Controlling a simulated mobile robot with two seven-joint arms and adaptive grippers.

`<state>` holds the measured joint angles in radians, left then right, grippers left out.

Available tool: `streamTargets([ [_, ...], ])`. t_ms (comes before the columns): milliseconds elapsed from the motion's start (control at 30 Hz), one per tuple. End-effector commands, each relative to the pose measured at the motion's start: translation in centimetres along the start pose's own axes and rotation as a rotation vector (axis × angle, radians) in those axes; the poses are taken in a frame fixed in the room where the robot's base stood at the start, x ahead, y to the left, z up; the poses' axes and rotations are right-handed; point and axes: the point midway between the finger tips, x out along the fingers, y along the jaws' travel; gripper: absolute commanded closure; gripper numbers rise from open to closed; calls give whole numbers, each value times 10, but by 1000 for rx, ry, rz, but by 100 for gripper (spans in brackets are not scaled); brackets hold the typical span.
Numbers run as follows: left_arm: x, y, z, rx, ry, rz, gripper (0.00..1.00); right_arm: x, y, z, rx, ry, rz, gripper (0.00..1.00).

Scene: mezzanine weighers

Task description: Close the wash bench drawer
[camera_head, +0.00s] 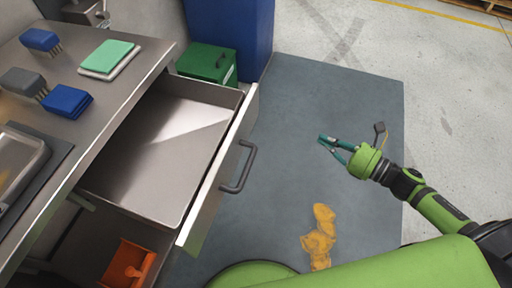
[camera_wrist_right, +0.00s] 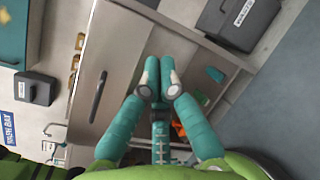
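The wash bench drawer (camera_head: 165,150) is pulled out from the bench and looks empty inside. Its pale front panel (camera_head: 207,195) carries a dark bar handle (camera_head: 240,167). My right gripper (camera_head: 321,140) is to the right of the handle, apart from it, with clear space between. Its teal fingers point toward the drawer, and their tips meet with nothing between them. In the right wrist view the fingertips (camera_wrist_right: 160,75) lie close together in front of a grey panel. A dark bar handle (camera_wrist_right: 97,97) on that panel is left of them. My left gripper is not in view.
The bench top (camera_head: 130,70) holds brushes, a blue sponge (camera_head: 67,101), a green-topped pad (camera_head: 108,58) and a tray. A green box (camera_head: 207,64) and blue bin (camera_head: 230,25) stand behind the drawer. An orange bin (camera_head: 128,264) sits below.

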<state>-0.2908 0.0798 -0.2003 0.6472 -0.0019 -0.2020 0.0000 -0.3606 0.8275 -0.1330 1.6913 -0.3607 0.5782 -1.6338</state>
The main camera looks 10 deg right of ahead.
Motion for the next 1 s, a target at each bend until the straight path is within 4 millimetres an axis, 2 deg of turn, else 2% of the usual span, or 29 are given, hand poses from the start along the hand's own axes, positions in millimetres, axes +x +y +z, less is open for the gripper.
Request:
streamTargets([
  [33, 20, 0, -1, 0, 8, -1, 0, 5, 21, -3, -156, 17, 106, 100],
  [100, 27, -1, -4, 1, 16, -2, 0, 6, 50, 1, -324, 22, 219, 100],
  [233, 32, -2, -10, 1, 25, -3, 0, 6, 82, 4, -493, 18, 336, 100],
  [433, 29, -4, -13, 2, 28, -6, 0, 17, 94, 6, -529, 11, 360, 100],
  [633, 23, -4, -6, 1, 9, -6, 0, 47, 104, 5, -526, 9, 358, 100],
  [900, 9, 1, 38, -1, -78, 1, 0, 96, 121, 0, -523, 9, 357, 100],
  [1000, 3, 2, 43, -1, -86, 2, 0, 112, 127, -2, -523, 10, 356, 100],
])
